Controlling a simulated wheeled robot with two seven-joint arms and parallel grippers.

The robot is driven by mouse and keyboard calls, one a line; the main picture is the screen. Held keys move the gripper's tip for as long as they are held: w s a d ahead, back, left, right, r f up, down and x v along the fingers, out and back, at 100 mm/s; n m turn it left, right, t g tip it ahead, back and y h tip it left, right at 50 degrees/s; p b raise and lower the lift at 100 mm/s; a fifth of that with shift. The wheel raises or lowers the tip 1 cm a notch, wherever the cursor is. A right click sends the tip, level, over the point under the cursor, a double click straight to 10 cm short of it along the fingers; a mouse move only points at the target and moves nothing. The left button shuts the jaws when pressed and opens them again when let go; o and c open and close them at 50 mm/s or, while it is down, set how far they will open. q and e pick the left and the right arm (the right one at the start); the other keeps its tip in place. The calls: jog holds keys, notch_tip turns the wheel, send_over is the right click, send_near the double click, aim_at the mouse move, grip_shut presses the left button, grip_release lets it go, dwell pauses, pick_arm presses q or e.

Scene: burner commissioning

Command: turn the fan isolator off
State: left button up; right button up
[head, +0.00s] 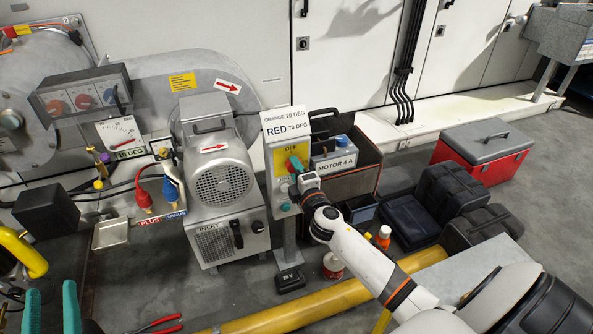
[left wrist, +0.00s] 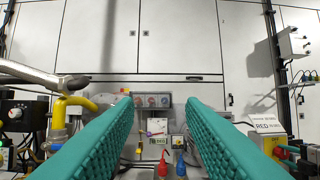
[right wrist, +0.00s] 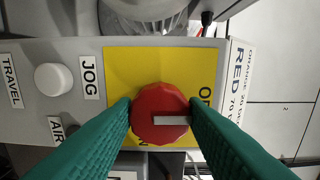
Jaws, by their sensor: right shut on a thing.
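The fan isolator is a red round knob (right wrist: 160,115) on a yellow plate (right wrist: 122,70). A white bar on it points right in the right wrist view, toward lettering starting with O, partly hidden by a finger. My right gripper (right wrist: 161,118) is shut on the knob, one teal finger each side. In the head view the right gripper (head: 297,174) is at the grey control panel (head: 283,207), below its OFF label. My left gripper (head: 50,308) is open and empty at the lower left; its fingers stand wide apart in the left wrist view (left wrist: 165,135).
A white JOG-labelled button (right wrist: 53,79) is beside the yellow plate. The fan motor (head: 222,180) stands left of the panel. A yellow pipe (head: 300,308) crosses the floor in front. A red toolbox (head: 484,152) and black cases (head: 452,192) stand to the right.

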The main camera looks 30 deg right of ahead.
jog(key=o, duration=1)
jog(key=shift+a, duration=0.1)
pick_arm(q)
jog(key=f, duration=0.1)
jog(key=f+g, duration=0.1)
jog(key=f+g+y+p, duration=0.1)
jog(key=shift+w+a+f, duration=0.15)
jog(key=shift+w+a, duration=0.05)
jog(key=shift+w, duration=0.15)
pick_arm(e)
jog(key=v, duration=1.2)
jog(key=shift+f, duration=0.1)
